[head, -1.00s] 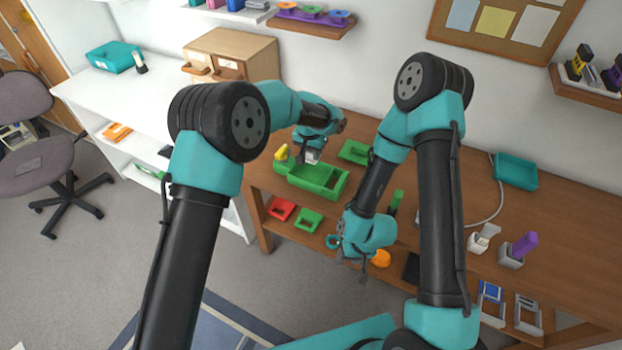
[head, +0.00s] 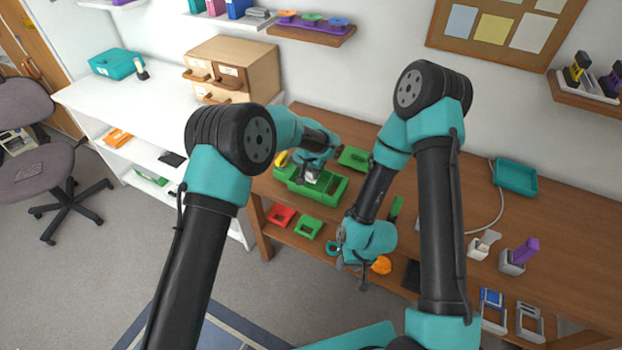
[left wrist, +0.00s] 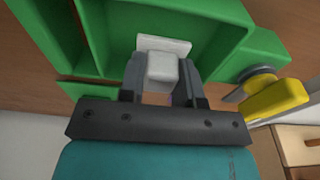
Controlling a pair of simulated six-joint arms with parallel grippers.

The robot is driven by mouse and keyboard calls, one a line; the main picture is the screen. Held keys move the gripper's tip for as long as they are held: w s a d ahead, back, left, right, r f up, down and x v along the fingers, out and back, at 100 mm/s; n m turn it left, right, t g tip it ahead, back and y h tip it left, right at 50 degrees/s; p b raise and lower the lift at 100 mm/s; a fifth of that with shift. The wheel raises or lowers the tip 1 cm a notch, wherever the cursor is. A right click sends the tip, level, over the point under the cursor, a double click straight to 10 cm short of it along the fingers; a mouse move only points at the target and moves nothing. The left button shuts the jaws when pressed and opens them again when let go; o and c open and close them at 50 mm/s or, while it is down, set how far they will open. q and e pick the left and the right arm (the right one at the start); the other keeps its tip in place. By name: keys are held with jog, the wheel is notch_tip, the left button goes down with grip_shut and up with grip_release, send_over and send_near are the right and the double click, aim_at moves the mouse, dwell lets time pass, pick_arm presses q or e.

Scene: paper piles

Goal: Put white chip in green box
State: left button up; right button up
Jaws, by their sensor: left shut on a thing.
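The green box (head: 329,197) stands on the brown table, with its compartments open at the top. My left gripper (left wrist: 162,80) is shut on the white chip (left wrist: 175,46), a white plate with a raised block between the fingers. In the left wrist view the chip is over the green box (left wrist: 215,60); whether it touches the floor of the box I cannot tell. In the head view my left gripper (head: 311,179) is at the box, and the chip is mostly hidden. My right gripper (head: 352,262) hangs in front of the table; its jaws are too small to read.
A yellow object (left wrist: 275,98) stands close beside the box and my left gripper. Another green tray (head: 354,158) lies behind the box. A wooden drawer unit (head: 232,68) is on the white shelf at left. Grey holders (head: 512,262) stand at the table's right.

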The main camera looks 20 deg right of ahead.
aim_at(311, 178)
pick_arm(q)
jog(key=shift+f, duration=1.85)
jog(key=shift+f, duration=0.2)
jog(key=o, duration=0.9)
jog(key=shift+r, duration=0.15)
jog(key=r, duration=0.8)
jog(key=s+a+r, duration=0.1)
jog(key=r, duration=0.3)
